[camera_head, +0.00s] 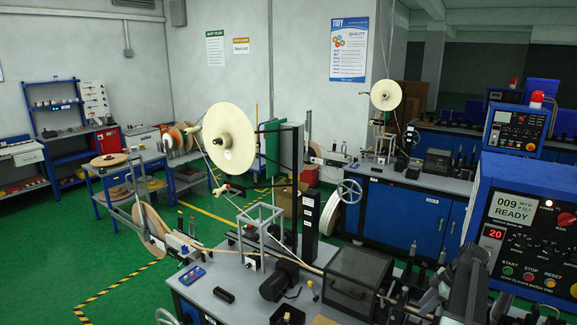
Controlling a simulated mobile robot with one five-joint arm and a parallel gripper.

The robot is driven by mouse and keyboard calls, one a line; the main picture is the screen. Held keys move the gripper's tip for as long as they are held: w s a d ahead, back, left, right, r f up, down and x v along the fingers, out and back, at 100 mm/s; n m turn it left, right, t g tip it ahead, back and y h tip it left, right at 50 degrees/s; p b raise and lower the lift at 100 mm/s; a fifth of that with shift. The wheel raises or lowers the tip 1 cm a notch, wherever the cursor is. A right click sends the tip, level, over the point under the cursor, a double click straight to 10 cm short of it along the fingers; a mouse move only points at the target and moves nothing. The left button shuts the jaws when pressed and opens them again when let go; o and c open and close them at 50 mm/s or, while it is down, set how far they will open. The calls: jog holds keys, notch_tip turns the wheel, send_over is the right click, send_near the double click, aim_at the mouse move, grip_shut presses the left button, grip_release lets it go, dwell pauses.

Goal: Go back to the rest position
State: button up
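Dark grey and black jointed parts (466,284) stand at the lower right, in front of the blue control box. They look like part of my arm, but I cannot make out two fingertips there. Whether my gripper is open or shut, or holds anything, does not show. A large cream tape reel (229,138) is mounted upright above the near bench. Pale tape runs from the lower reel (149,228) past a small metal frame (262,235) towards a dark clear-lidded box (357,281).
The near grey bench (215,285) carries a blue meter (192,275), a black motor (278,282) and small tools. A blue control box (527,225) reading "009 READY" stands close at the right. A second machine bench (398,212) is behind. Green floor (60,250) is open at the left.

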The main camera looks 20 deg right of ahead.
jog(key=w+a+f+n+g+b, duration=0.1)
jog(key=w+a+f+n+b, duration=0.3)
jog(key=a, duration=0.7)
jog(key=w+a+f+m+g, duration=0.1)
jog(key=w+a, duration=0.5)
jog(key=a, duration=0.5)
jog(key=w+a+f+n+g+b, duration=0.1)
jog(key=w+a+f+n+b, duration=0.3)
jog(key=a, duration=0.7)
jog(key=s+a+f+m+h+b, duration=0.1)
jog(key=s+a+f+m, duration=0.1)
jog(key=a+m, duration=0.6)
jog(key=s+a+f+m+h+b, duration=0.1)
jog(key=s+a+m, duration=0.3)
jog(key=a+m, duration=0.4)
jog(key=a+h, duration=0.1)
jog(key=a, duration=0.2)
jog(key=shift+s+a+f, duration=0.25)
jog(key=shift+f, duration=0.1)
jog(key=shift+d, duration=0.1)
